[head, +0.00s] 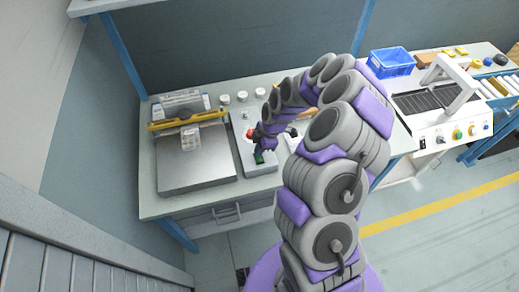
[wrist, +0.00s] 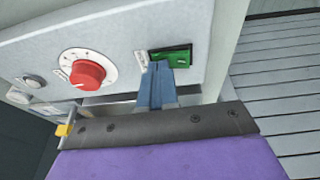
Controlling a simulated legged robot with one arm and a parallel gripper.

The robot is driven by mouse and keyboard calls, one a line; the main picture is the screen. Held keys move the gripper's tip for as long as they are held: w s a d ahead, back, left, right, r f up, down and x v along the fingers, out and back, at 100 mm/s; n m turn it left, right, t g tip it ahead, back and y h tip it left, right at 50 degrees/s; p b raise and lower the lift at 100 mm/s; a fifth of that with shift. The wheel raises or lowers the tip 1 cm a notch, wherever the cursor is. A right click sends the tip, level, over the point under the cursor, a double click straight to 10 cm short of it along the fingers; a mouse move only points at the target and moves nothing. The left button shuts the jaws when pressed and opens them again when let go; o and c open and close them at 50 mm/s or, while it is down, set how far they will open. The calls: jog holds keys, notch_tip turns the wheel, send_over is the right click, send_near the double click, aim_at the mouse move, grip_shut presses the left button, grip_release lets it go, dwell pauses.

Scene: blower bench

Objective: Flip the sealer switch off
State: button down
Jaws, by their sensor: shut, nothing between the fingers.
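The sealer's grey control panel (wrist: 215,25) fills the upper part of the wrist view. A green rocker switch (wrist: 180,56) in a dark frame is set in it, and it shows as a small green spot in the head view (head: 259,158). A red dial knob (wrist: 88,75) sits to its left in the wrist view. My gripper (wrist: 158,68) is shut and empty. Its blue fingertips are at the switch's lower left edge and cover part of it; I cannot tell whether they touch. In the head view my gripper (head: 264,149) is right by the switch.
A flat metal plate (head: 195,170) with a yellow bar (head: 187,119) lies left of the panel. Small white jars (head: 242,96) stand behind it. A blue crate (head: 391,61) and a conveyor machine (head: 436,105) are at the right. Open floor lies in front.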

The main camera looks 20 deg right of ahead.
jog(key=shift+s, duration=0.2)
jog(key=shift+s+r, duration=0.1)
jog(key=shift+s, duration=0.55)
